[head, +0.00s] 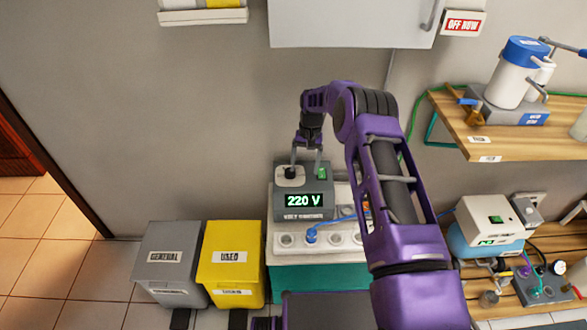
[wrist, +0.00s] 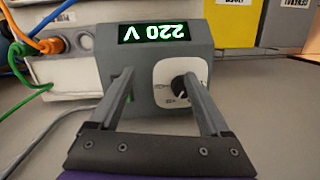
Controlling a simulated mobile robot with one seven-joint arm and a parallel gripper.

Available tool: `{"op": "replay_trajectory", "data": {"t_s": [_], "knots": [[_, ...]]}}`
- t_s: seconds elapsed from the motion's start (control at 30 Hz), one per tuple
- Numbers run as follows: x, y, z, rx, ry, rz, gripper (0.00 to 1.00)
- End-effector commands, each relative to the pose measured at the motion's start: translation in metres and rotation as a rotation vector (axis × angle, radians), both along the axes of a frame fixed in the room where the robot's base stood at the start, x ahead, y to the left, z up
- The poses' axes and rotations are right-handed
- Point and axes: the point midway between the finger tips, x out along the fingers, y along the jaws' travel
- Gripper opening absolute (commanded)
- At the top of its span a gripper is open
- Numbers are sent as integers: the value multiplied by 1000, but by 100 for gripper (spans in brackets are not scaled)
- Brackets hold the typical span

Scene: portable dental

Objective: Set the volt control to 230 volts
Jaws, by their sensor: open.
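The volt control (head: 301,214) is a grey box with a green display (head: 304,200) reading 220 V. In the wrist view the display (wrist: 154,31) appears upside down. A black knob (wrist: 184,87) sits on a white plate (wrist: 165,74) on the box's top; it also shows in the head view (head: 290,172). My gripper (head: 306,168) is above the box. In the wrist view my gripper (wrist: 160,85) is open, with one finger left of the plate and the other close to the knob's right side. I cannot tell whether that finger touches the knob.
A green switch (head: 321,173) is on the box beside the right finger. A socket strip (head: 286,240) with a blue plug lies in front. Grey (head: 166,262) and yellow (head: 230,264) bins stand left. A wooden shelf (head: 520,145) and equipment are right. A wall cabinet (head: 350,22) hangs above.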

Motion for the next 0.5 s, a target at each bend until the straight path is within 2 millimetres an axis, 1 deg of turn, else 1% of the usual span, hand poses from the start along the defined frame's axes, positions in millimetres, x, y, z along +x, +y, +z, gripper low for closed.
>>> {"op": "replay_trajectory", "data": {"t_s": [0.03, 0.13, 0.23, 0.37, 0.5], "knots": [[-3, -10, -3, 61, -4, 69, 80], [-7, -21, -7, 185, -44, 239, 80], [-8, -32, -7, 299, -118, 407, 80], [-7, -44, 1, 424, -258, 619, 80], [-3, -59, 18, 510, -456, 841, 80]]}}
